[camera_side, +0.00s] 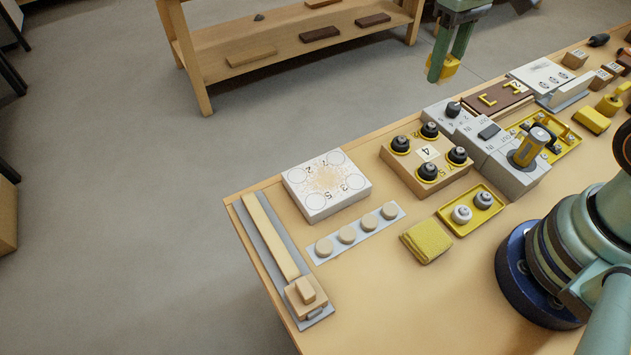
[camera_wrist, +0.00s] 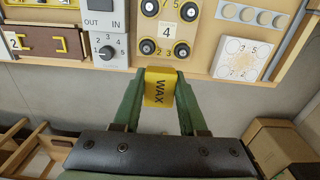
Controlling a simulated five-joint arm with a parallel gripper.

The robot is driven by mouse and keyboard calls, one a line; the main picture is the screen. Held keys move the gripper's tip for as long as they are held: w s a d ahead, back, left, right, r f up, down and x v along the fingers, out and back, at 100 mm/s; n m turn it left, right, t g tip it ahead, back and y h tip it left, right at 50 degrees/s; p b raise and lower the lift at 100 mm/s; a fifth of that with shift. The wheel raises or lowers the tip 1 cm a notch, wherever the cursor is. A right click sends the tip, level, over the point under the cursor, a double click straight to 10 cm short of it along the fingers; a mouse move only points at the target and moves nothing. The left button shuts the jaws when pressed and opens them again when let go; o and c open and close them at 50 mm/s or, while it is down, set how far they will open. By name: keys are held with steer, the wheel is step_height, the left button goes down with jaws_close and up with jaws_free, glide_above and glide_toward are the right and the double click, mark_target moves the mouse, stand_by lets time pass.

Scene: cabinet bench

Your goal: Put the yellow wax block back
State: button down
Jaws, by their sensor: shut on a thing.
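My gripper (camera_side: 446,72) is shut on the yellow wax block (camera_side: 446,66) and holds it in the air, past the far edge of the bench in the side view. In the wrist view, the wax block (camera_wrist: 159,90) sits between the two green fingers of my gripper (camera_wrist: 157,88), with the word WAX on its face. The block is apart from the bench top (camera_side: 385,250).
A wooden box with black knobs marked 4 (camera_side: 428,160), a grey switch unit (camera_side: 490,140), a white numbered block (camera_side: 326,186), a yellow sponge (camera_side: 426,241) and a yellow tray (camera_side: 470,210) stand on the bench. A low wooden shelf (camera_side: 290,45) stands behind.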

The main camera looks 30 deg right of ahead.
steer(key=s+a+r+n, duration=0.1)
steer(key=s+a+n, duration=0.25)
steer(key=a, duration=0.35)
steer(key=s+a+n, duration=0.2)
steer(key=a+n, duration=0.3)
steer(key=a, duration=0.2)
steer(key=n, duration=0.9)
glide_above(376, 273)
steer(key=shift+g+h, duration=0.3)
steer(key=shift+h, duration=0.1)
step_height(376, 273, down, 19)
steer(key=shift+w+a+r, duration=0.1)
steer(key=shift+a, duration=0.05)
steer(key=shift+c, duration=2.3)
jaws_free()
